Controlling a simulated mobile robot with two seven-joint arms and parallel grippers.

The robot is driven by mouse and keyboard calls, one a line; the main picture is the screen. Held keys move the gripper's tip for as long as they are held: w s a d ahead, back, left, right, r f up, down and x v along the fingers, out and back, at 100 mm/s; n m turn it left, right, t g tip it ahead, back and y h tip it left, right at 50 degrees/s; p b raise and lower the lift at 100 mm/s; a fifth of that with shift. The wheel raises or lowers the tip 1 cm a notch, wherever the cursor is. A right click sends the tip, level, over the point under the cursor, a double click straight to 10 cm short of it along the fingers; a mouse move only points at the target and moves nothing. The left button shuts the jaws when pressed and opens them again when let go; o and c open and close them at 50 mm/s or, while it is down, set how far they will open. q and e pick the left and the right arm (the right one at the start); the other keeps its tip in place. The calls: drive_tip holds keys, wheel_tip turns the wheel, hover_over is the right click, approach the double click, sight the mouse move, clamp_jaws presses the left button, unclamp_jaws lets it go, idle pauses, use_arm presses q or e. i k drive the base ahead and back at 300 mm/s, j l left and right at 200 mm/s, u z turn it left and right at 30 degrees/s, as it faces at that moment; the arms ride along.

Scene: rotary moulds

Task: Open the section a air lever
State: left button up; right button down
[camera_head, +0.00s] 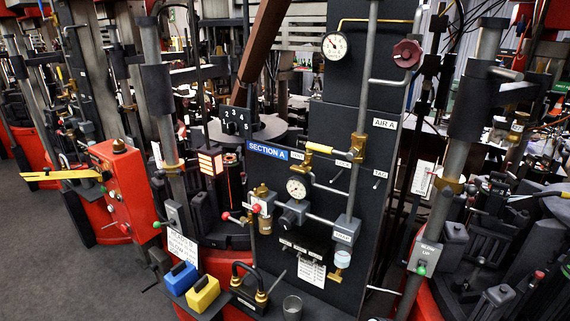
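A dark panel (322,125) stands at centre right with a blue "SECTION A" label (268,151) on its left side. A brass valve (358,148) sits on the vertical grey pipe (365,85), beside a white "AIR A" label (385,124). A lever with a yellow handle (319,148) reaches left from the valve, roughly level and across the pipe. Nothing touches the lever. Neither of my grippers is in view.
Gauges (335,46) (297,188) and a dark red handwheel (407,54) are on the panel. A brown slanted beam (264,42) crosses upper left of it. Blue (181,278) and yellow (203,294) blocks stand below. A red box (122,190) with a yellow arm stands left. Grey floor lies lower left.

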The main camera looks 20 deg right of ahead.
sight(350, 156)
drive_tip(key=i+j, duration=0.25)
drive_tip(key=j, duration=0.15)
drive_tip(key=j+z, duration=0.1)
drive_tip(key=z, duration=0.3)
drive_tip(key=i+j+z, duration=0.1)
drive_tip(key=z, duration=0.25)
drive_tip(key=j+z, duration=0.1)
drive_tip(key=z, duration=0.3)
